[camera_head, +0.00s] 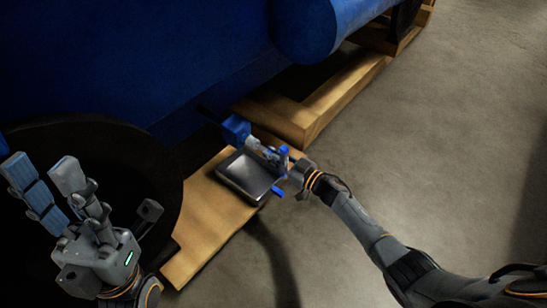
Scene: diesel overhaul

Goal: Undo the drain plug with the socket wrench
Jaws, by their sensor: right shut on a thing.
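My right gripper (285,170) reaches in from the right, low beside the blue engine (170,60). It is shut on the socket wrench, whose blue handle (284,153) shows above and below the fingers. A grey part reaches from there toward a blue block (236,129) at the engine's lower edge. The drain plug cannot be made out; whether the wrench sits on it I cannot tell.
A dark shallow metal tray (229,178) lies on a wooden board (190,232) below the right gripper. Wooden beams (325,108) support the engine behind it. A large dark round part (120,150) stands at left. Bare concrete floor (440,150) lies open at right.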

